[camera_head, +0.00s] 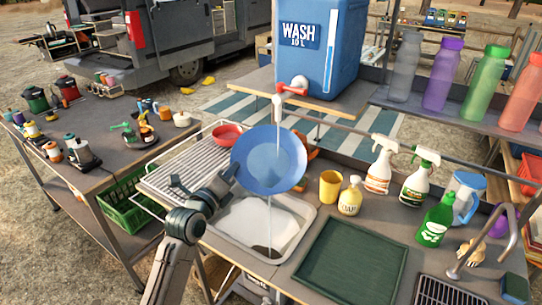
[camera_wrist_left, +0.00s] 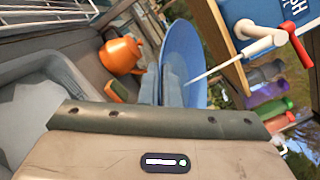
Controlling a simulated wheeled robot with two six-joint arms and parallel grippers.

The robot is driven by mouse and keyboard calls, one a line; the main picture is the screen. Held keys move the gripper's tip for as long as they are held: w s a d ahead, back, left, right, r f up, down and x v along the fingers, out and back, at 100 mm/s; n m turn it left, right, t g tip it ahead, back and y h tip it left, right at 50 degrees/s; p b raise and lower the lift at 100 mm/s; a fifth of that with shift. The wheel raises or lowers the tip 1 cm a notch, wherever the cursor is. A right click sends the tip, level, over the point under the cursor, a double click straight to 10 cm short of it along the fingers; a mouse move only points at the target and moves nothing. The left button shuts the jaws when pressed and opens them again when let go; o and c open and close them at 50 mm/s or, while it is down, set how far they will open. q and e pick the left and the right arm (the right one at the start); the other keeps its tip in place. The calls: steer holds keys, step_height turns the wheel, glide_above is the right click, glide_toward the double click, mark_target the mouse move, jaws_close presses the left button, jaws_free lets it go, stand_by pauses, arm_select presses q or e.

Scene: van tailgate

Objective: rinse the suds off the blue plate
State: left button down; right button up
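The blue plate (camera_head: 262,170) is held up, tilted, over the sink (camera_head: 238,222); its back shows edge-on in the left wrist view (camera_wrist_left: 188,45). My left gripper (camera_head: 228,180) is shut on its rim at the lower left; its fingers (camera_wrist_left: 162,85) meet the plate in the left wrist view. A thin pale water stream (camera_head: 278,125) falls from the spout of the blue wash tank (camera_head: 335,45) across the plate and down toward the sink. The tank's tap has a red lever (camera_head: 291,91). I can make out no suds on the visible face. My right gripper is not in view.
A wire drying rack (camera_head: 186,165) with a red bowl (camera_head: 228,134) is left of the sink. An orange kettle (camera_wrist_left: 121,54) is behind the plate. A green mat (camera_head: 350,262) lies clear in front.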

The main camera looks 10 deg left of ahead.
arm_select(q)
steer(key=s, duration=0.2)
steer(key=s+a, duration=0.1)
steer(key=s, duration=0.2)
steer(key=shift+a, duration=0.1)
stand_by(0.6)
steer(key=shift+s+r, duration=0.1)
stand_by(0.7)
steer(key=s+a+r+p, duration=0.1)
steer(key=s+r+p, duration=0.2)
steer(key=s+r, duration=0.1)
steer(key=shift+s+p, duration=0.4)
steer(key=shift+a+f, duration=0.1)
